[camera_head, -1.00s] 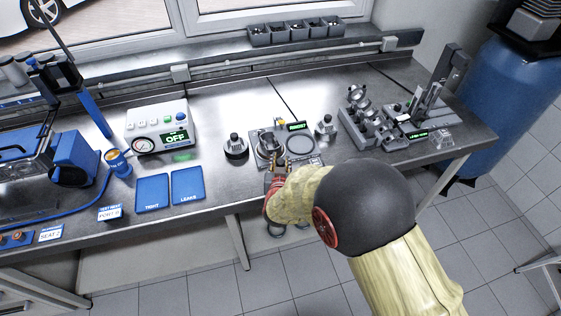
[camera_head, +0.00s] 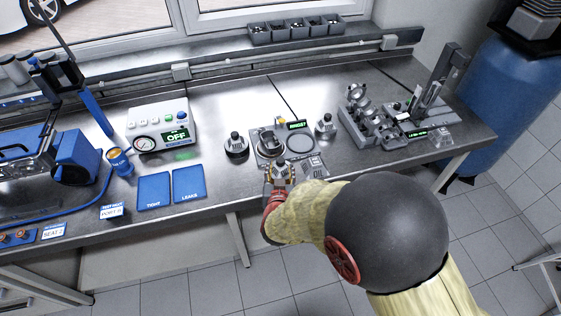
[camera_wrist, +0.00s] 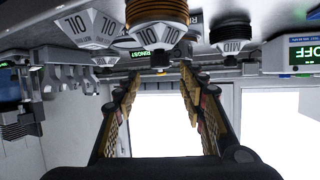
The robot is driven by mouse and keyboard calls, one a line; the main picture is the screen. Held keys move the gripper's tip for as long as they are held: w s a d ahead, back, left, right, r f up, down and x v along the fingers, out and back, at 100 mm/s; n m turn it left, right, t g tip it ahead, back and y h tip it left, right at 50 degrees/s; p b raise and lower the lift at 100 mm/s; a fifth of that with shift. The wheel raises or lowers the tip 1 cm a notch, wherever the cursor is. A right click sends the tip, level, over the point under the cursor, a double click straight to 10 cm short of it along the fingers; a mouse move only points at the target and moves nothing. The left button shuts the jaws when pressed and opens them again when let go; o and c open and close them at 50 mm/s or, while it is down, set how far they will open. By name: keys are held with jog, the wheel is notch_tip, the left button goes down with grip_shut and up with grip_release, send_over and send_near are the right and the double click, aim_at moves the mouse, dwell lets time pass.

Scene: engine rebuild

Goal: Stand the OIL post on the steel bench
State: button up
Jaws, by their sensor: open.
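A ringed, copper-coloured post with a dark knob (camera_wrist: 157,12) is close ahead of my gripper in the wrist view, which is upside down. In the head view, the post (camera_head: 280,171) appears upright near the bench's front edge, just beyond my gripper (camera_head: 279,186). In the wrist view, my gripper (camera_wrist: 160,95) is open, with nothing between its fingers. A label marked OIL (camera_head: 318,169) lies right of the post. The steel bench (camera_head: 225,112) runs beneath; the post's foot is partly hidden.
A dark-knobbed post (camera_head: 235,146) stands left of the plate (camera_head: 259,137), and another post (camera_head: 326,125) stands to its right. Grey fixtures (camera_head: 372,125) are farther right. Blue TIGHT (camera_head: 154,191) and LEAKS (camera_head: 188,183) mats lie left.

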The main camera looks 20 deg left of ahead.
jog(key=v, duration=0.5)
jog(key=shift+w+r, duration=0.15)
jog(key=d+r+g, duration=0.4)
jog(key=d+r, duration=0.8)
jog(key=r, duration=0.4)
jog(key=s+d+r+m+g+h, duration=0.1)
jog(key=s+d+r, duration=0.1)
jog(key=s+d, duration=0.8)
jog(key=s+d+r+m+g+h, duration=0.1)
jog(key=s+d+r+g+h, duration=0.1)
jog(key=s+d, duration=0.8)
jog(key=shift+d+r+m+g+h, duration=0.3)
jog(key=shift+d+r, duration=0.4)
jog(key=shift+d, duration=0.35)
jog(key=shift+s, duration=0.1)
